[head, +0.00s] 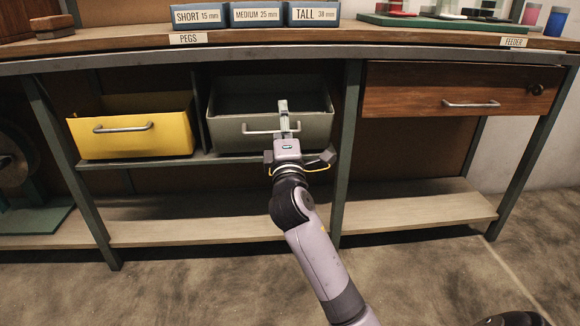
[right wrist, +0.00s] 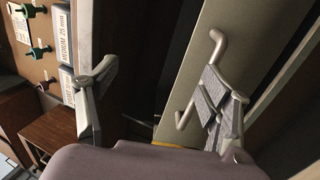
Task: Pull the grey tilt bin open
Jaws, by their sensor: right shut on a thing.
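The grey tilt bin (head: 232,136) sits in the middle bay under the bench, with its top leaning out and its dark inside showing. Its bar handle (head: 258,132) runs across the front. My right gripper (head: 284,112) reaches up from below and is shut on the handle right of its middle. In the right wrist view the grey bin front (right wrist: 240,40) and the bent handle (right wrist: 217,42) lie by the right-hand finger; the exact contact is partly hidden by that finger. My left gripper is in neither view.
A yellow bin (head: 150,142) with a handle is to the left. A wooden drawer (head: 430,88) is to the right, past a green bench leg (head: 347,150). Labelled blue peg boxes (head: 256,14) stand on the bench top.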

